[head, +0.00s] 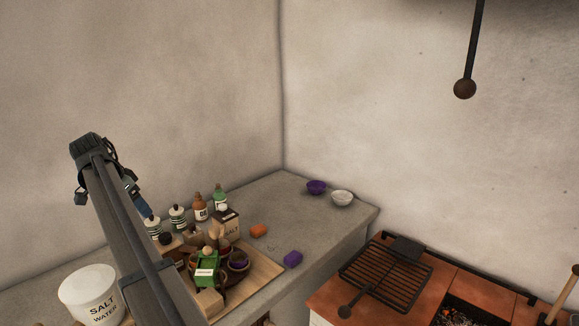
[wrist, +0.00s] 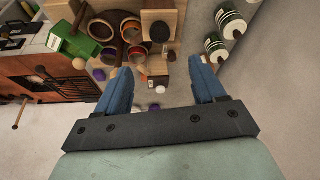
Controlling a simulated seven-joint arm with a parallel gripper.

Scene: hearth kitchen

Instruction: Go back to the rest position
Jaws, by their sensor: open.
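My gripper (wrist: 163,90) is open in the wrist view, its two blue fingers apart with nothing held between them. In the head view my gripper (head: 110,195) hangs at the left from the raised end of my arm, in front of the pale wall and above the counter. The wrist view looks down on the counter items from above.
A wooden board (head: 262,272) on the grey counter (head: 330,222) carries a green box (head: 207,267) and bowls. Bottles (head: 201,207) stand behind, with a salt water bucket (head: 90,295) at the front left. A grill rack (head: 385,272) sits right. Air above the counter is clear.

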